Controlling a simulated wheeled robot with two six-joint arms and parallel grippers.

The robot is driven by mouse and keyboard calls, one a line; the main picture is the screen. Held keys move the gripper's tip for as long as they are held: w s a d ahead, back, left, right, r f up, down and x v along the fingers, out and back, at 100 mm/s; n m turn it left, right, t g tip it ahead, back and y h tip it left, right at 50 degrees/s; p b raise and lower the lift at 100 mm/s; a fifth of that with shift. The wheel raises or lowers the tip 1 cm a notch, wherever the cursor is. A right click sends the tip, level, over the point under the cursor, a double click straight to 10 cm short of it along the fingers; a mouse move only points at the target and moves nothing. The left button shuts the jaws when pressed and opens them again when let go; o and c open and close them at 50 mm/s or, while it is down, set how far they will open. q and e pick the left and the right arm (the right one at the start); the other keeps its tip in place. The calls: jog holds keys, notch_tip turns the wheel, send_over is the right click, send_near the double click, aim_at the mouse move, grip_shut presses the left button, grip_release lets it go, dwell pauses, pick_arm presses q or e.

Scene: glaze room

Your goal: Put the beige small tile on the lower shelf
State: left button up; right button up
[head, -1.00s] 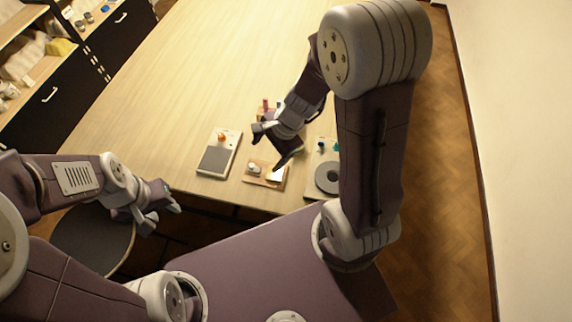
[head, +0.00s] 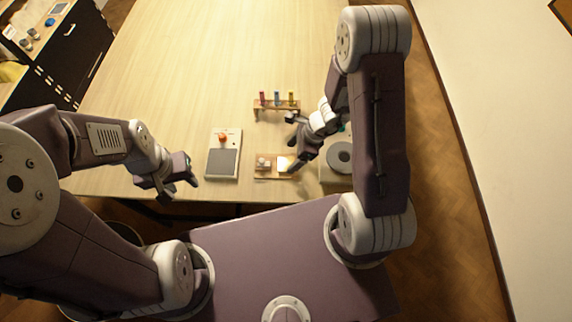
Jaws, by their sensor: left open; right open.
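A small pale, bright tile (head: 283,162), which looks like the beige small tile, lies on the right part of a small wooden board (head: 261,174) near the table's front edge. My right gripper (head: 292,143) is open and empty above the board. Its lower finger overlaps the tile's right side in the picture; I cannot tell whether it touches. My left gripper (head: 179,189) is open and empty by the table's front edge, left of the grey-topped device. Shelving with a yellow item (head: 12,71) stands at the far left; I cannot tell which level is the lower shelf.
A grey-topped device (head: 222,162) with an orange knob stands left of the board. A rack with coloured vials (head: 277,106) stands behind it. A device with a dark round disc (head: 340,156) stands to the right. The table (head: 200,60) is clear farther back.

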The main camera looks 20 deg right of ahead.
aim_at(284, 164)
jog(key=shift+w+a+f, duration=0.1)
jog(key=shift+a+f, duration=0.05)
jog(key=x, duration=0.4)
jog(key=shift+f+b, duration=0.3)
jog(key=shift+b, duration=0.05)
jog(key=shift+a+f, duration=0.2)
jog(key=shift+a, duration=0.05)
jog(key=shift+d, duration=0.1)
jog(key=c, duration=1.7)
jog(key=shift+o, duration=0.2)
notch_tip(284, 164, up, 5)
jog(key=shift+f+p, duration=0.1)
jog(key=shift+p, duration=0.55)
jog(key=s+d+r+p, duration=0.2)
jog(key=d+r, duration=0.4)
jog(key=d, duration=0.5)
jog(key=shift+s+d+r, duration=0.15)
jog(key=shift+s, duration=0.05)
